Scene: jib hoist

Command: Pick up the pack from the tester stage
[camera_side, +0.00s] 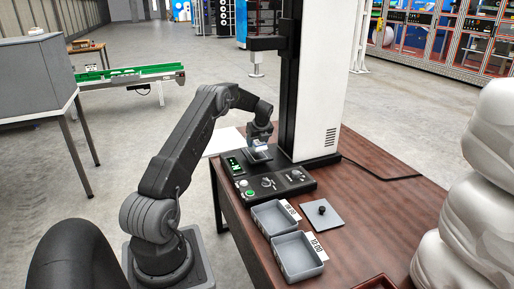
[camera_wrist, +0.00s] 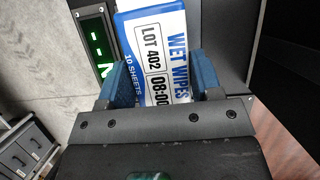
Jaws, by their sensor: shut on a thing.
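The pack (camera_wrist: 155,32) is white and blue, printed "WET WIPES", "LOT 402" and "10 SHEETS". My gripper (camera_wrist: 161,88) has its blue fingers on both sides of the pack's near end and is shut on it. In the side view my gripper (camera_side: 261,141) is low over the tester stage (camera_side: 257,157), at the foot of the tester column (camera_side: 317,85). The pack shows there only as a small pale patch under the fingers. I cannot tell whether it still touches the stage.
A green display (camera_wrist: 98,47) lies left of the pack. The tester's control panel (camera_side: 272,185) has buttons and knobs. Two grey labelled trays (camera_side: 299,256) and a grey plate with a black knob (camera_side: 321,212) are on the brown table. White sacks (camera_side: 480,200) stack at the right.

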